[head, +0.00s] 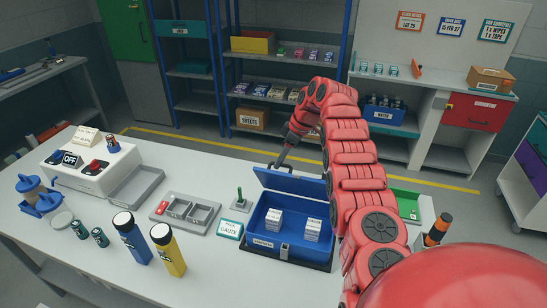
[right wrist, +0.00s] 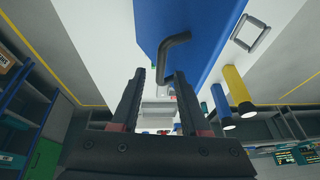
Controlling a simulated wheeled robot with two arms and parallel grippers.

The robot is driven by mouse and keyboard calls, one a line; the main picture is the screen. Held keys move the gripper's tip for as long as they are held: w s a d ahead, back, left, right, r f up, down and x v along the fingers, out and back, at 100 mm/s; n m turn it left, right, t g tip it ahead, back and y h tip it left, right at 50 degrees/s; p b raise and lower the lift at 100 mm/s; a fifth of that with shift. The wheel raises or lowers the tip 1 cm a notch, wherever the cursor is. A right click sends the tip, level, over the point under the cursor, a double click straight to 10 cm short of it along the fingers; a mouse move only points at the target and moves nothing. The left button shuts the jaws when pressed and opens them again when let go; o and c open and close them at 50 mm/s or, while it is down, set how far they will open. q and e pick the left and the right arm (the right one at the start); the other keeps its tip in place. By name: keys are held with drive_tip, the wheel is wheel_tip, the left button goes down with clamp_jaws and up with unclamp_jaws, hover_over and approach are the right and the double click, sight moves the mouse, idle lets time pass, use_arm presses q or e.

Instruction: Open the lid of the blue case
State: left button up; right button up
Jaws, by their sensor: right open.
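The blue case (head: 262,243) stands on the white bench with its lid (head: 292,182) raised, leaning back from the open box. Two white packs (head: 273,220) (head: 312,229) sit inside. My right gripper (head: 274,166) is at the back left of the lid, near its upper edge. In the right wrist view, my right gripper (right wrist: 160,76) is open and empty. A dark bent handle (right wrist: 172,52) on the blue lid (right wrist: 195,25) shows just beyond the fingertips, apart from them as far as I can tell. My left gripper is not in view.
Left of the case stand a gauze sign (head: 231,229), a green peg (head: 239,199) and a grey tray with recesses (head: 185,212). A green bin (head: 408,204) is at right, beyond my arm.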

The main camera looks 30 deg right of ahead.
drive_tip(key=shift+s+d, duration=0.1)
drive_tip(key=shift+s, duration=0.15)
drive_tip(key=shift+c, duration=0.5)
drive_tip(key=shift+w, duration=0.1)
clamp_jaws()
idle(0.7)
